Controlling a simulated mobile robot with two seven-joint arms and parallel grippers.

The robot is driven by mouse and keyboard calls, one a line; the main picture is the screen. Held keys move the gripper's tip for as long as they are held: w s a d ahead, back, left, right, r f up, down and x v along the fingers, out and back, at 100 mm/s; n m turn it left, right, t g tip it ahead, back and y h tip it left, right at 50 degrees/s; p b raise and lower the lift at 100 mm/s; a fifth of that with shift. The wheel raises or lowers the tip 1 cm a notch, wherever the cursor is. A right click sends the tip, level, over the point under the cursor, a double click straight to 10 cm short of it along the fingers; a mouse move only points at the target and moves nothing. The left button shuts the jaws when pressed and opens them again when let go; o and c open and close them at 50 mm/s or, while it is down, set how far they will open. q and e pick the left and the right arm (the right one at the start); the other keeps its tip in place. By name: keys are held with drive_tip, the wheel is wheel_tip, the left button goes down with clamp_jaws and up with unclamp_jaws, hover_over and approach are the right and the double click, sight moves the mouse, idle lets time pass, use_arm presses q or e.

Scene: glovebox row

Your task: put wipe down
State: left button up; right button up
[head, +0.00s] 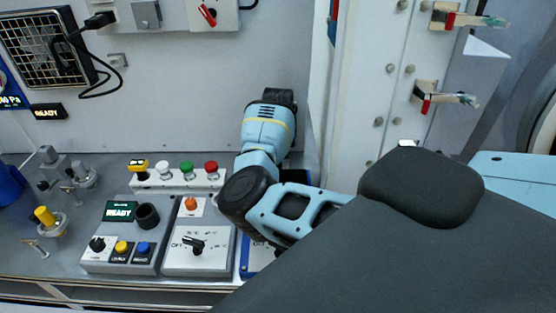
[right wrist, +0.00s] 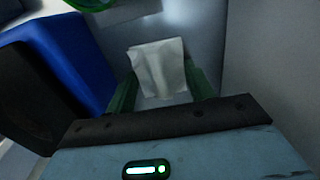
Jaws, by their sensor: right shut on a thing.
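A white wipe (right wrist: 158,62) shows in the right wrist view, hanging between the green fingers of my right gripper (right wrist: 161,78). The gripper is shut on it. A smooth grey surface lies beyond the wipe; I cannot tell whether the wipe touches it. In the head view my right arm reaches in from the right over the bench, and its own links hide the gripper and the wipe. My left gripper is in neither view.
A blue box-like thing (right wrist: 62,62) stands left of my right gripper, and a green ring (right wrist: 90,3) lies beyond. In the head view, control boxes (head: 125,238) and a button strip (head: 176,180) sit left of my arm. A white door frame (head: 365,85) stands right.

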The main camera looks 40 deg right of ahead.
drive_tip(key=shift+f, duration=0.2)
drive_tip(key=o, duration=1)
wheel_tip(320, 180, up, 12)
drive_tip(key=shift+r, duration=0.25)
drive_tip(key=shift+f, duration=0.1)
